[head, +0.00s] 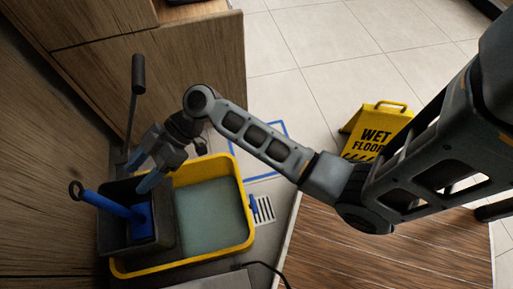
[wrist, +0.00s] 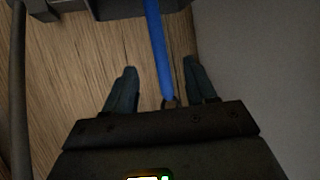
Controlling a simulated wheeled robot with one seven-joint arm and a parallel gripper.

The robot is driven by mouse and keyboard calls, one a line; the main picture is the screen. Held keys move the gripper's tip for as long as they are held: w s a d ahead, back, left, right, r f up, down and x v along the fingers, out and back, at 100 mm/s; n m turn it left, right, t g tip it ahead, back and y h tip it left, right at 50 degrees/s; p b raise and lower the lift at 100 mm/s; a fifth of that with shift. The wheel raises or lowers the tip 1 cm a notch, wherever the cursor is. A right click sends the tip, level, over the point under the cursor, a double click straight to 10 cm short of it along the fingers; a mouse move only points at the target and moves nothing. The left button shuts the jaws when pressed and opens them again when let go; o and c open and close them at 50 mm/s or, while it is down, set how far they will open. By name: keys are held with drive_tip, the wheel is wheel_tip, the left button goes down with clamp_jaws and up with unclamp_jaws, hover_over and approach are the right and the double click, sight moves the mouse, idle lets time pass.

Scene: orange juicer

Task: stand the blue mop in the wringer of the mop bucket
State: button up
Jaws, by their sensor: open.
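The blue mop (head: 108,205) has its blue head inside the dark wringer (head: 112,242) of the yellow mop bucket (head: 243,200) in the head view. Its handle leans to the left and ends in a dark ring. My gripper (head: 140,174) is open and empty above the wringer, up and right of the handle in the head view. In the wrist view, the blue handle (wrist: 158,45) runs between the two open fingers (wrist: 160,72) in the picture, with its ring end near the palm. I cannot tell whether a finger touches it.
The wringer's lever with a black grip (head: 138,75) rises behind the wringer. Wooden cabinets (head: 50,130) stand close on the left and back. A yellow wet-floor sign (head: 376,128) stands on the tiles at right. Open tiled floor lies beyond the bucket.

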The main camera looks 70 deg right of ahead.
drive_tip(key=s+d+f+m+t+h, duration=0.1)
drive_tip(key=s+d+f+m+h, duration=0.15)
drive_tip(key=s, duration=0.35)
drive_tip(key=s+d+f+m+t+h, duration=0.1)
drive_tip(key=s+m+h, duration=0.2)
drive_tip(key=s, duration=0.3)
drive_tip(key=s+d+f+m+t+h, duration=0.1)
drive_tip(key=s+d+f+m+h, duration=0.15)
drive_tip(key=s, duration=0.35)
drive_tip(key=s+r+m+t+h, duration=0.1)
drive_tip(key=s+r+t, duration=0.1)
drive_tip(key=s+r, duration=0.4)
drive_tip(key=s+r+m+t+h, duration=0.2)
drive_tip(key=s+r, duration=0.5)
drive_tip(key=r, duration=0.7)
drive_tip(key=shift+s+d+r+t, duration=0.2)
drive_tip(key=shift+s+r+t, duration=0.1)
drive_tip(key=shift+t, duration=0.3)
